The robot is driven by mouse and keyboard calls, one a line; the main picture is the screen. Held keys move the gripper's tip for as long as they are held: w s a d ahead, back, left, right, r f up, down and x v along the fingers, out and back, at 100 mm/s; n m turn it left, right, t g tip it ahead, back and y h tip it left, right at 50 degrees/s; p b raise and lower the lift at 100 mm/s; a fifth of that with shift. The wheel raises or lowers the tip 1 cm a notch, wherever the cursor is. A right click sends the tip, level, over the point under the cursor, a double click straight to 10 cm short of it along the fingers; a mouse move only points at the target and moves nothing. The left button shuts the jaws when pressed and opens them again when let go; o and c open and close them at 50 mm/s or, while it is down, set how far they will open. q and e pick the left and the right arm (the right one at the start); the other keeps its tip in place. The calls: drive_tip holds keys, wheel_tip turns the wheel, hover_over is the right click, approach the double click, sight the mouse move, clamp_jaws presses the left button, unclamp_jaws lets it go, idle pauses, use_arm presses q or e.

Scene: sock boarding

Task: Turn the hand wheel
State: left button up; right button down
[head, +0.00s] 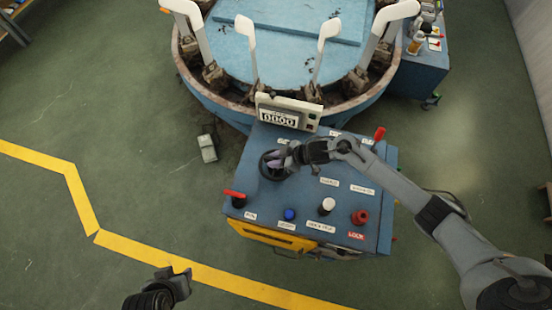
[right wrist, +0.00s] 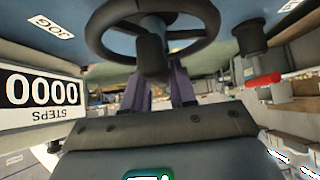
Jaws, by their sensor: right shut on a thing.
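The black hand wheel (head: 266,174) sits on the left part of the blue control panel (head: 345,240). My right gripper (head: 280,162) is at the wheel and partly covers it. In the right wrist view, the wheel (right wrist: 205,35) fills the top, with a dark cylindrical grip (right wrist: 151,55) hanging from it. The purple fingers of my right gripper (right wrist: 160,90) are shut at that grip; the exact contact is partly hidden. My left gripper (head: 180,283) is at the lower left, away from the panel; its jaw opening is unclear.
A counter (head: 279,117) reading 0000 stands behind the wheel. The panel carries red levers (head: 234,194), a blue button (head: 289,214), a white knob (head: 327,205) and a red knob (head: 360,217). A round blue machine with white paddles (head: 246,45) stands behind.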

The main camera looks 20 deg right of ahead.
drive_tip(key=shift+n, duration=0.4)
drive_tip(key=shift+w+f+n+g+y+b, duration=0.15)
drive_tip(key=shift+n+g+y+b, duration=0.35)
drive_tip(key=shift+n+g+b, duration=0.45)
drive_tip(key=n+g+b, duration=0.2)
drive_tip(key=n+b, duration=0.1)
drive_tip(key=b, duration=0.1)
drive_tip(key=n+g+b, duration=0.2)
drive_tip(key=n+b, duration=0.1)
drive_tip(key=b, duration=0.1)
drive_tip(key=shift+g+y, duration=0.25)
drive_tip(key=shift+y, duration=0.15)
drive_tip(key=shift+n+g+b, duration=0.7)
drive_tip(key=shift+n+b, duration=0.15)
drive_tip(key=shift+n, duration=0.1)
drive_tip(key=shift+n+g+h+b, duration=0.3)
drive_tip(key=shift+n+g+b, duration=0.1)
drive_tip(key=shift+n, duration=0.1)
drive_tip(key=shift+s, duration=0.2)
drive_tip(key=c, duration=1)
unclamp_jaws()
